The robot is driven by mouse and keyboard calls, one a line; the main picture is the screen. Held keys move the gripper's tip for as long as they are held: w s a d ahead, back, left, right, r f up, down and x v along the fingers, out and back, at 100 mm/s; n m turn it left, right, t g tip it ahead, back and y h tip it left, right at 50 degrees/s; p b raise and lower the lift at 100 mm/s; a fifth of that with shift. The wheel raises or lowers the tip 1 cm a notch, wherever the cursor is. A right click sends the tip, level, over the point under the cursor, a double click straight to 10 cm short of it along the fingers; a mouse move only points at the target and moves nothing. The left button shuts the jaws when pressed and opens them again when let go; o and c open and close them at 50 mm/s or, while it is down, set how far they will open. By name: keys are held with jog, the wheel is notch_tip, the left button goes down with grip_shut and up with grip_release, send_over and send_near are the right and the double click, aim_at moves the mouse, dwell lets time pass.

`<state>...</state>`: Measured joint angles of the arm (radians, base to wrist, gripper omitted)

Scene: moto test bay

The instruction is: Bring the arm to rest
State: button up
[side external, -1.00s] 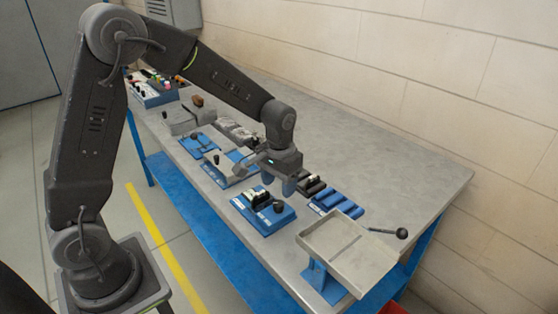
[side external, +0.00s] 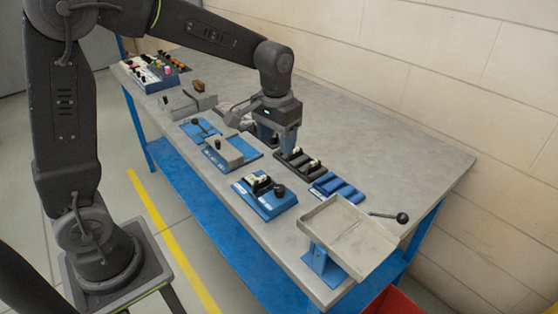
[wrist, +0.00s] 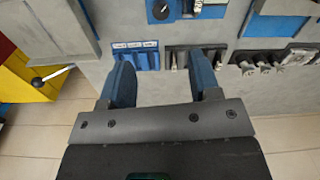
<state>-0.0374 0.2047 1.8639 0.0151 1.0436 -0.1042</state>
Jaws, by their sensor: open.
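My gripper (side external: 276,142) hangs from the wrist and points down over the grey bench (side external: 400,155), behind the black rack (side external: 302,163). Its two blue fingers are apart, with nothing seen between them. In the wrist view my gripper (wrist: 162,82) shows the same two spread fingers, with bare bench and the edges of the racks beyond. I cannot tell the exact height of the fingertips above the bench.
Near the gripper are a blue rack (side external: 338,189) and a blue switch box (side external: 265,199). A tilted metal tray (side external: 345,232) with a black-knobbed lever (side external: 402,217) stands at the front right. A red bin (side external: 392,302) is below. The bench's back right is clear.

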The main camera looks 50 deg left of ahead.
jog(key=s+d+r+t, duration=0.1)
jog(key=s+r+t, duration=0.1)
jog(key=s, duration=0.7)
jog(key=s+r+m+t, duration=0.1)
jog(key=s+r+t, duration=0.2)
jog(key=s, duration=0.7)
jog(key=shift+d+r+m, duration=0.3)
jog(key=shift+d+r, duration=0.05)
jog(key=shift+r, duration=0.4)
